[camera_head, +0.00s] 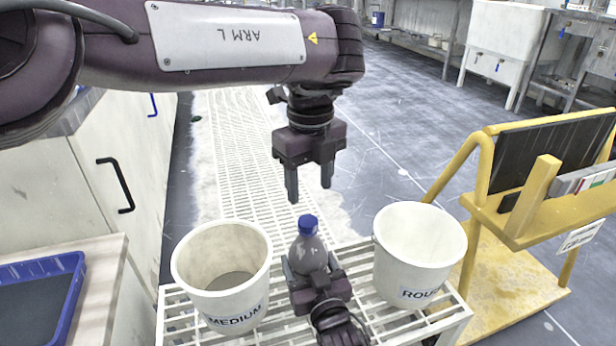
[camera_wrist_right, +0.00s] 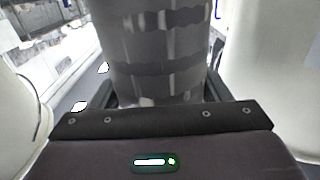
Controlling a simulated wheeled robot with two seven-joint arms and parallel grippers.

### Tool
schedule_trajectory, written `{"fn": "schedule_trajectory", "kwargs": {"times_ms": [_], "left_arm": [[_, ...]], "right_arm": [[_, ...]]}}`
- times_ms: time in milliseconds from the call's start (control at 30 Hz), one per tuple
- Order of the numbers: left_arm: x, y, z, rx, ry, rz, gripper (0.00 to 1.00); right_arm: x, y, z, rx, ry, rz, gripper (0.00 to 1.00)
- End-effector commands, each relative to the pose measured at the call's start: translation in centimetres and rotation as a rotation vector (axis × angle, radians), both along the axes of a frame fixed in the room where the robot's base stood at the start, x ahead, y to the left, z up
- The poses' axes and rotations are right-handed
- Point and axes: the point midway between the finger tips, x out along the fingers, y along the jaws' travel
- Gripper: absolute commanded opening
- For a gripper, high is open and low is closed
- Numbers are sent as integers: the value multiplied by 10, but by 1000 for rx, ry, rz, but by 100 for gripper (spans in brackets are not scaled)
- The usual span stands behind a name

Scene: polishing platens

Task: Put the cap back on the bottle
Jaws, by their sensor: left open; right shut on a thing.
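The bottle (camera_head: 308,256) is grey and stands upright between the two buckets in the head view. The blue cap (camera_head: 308,224) sits at the top of the bottle; I cannot tell whether it is screwed tight. My right gripper (camera_head: 312,272) is shut around the bottle's body from the near side. In the right wrist view the bottle (camera_wrist_right: 160,50) fills the middle, between the dark fingers; its top is out of that frame. My left gripper (camera_head: 310,190) is open and empty, pointing down, above the cap and apart from it.
A white bucket marked MEDIUM (camera_head: 222,305) stands left of the bottle, and one marked ROUGH (camera_head: 420,284) stands right, both on a white slatted stand (camera_head: 180,328). A yellow frame (camera_head: 480,200) is at right. A blue tray (camera_head: 70,300) lies on the left counter.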

Motion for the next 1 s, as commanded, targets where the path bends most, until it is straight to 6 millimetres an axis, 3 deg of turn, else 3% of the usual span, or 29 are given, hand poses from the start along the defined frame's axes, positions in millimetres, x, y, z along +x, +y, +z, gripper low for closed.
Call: {"fn": "schedule_trajectory", "kwargs": {"times_ms": [400, 600, 800, 1000], "left_arm": [[-2, 2, 6, -18, 10, 1023, 52], [-4, 3, 8, -19, 15, 1420, 52], [-5, 3, 9, -19, 16, 1625, 52], [-5, 3, 9, -18, 16, 1664, 52]], "right_arm": [[0, 0, 0, 0, 0, 0, 6], [0, 0, 0, 0, 0, 0, 6], [0, 0, 0, 0, 0, 0, 6], [0, 0, 0, 0, 0, 0, 6]]}}
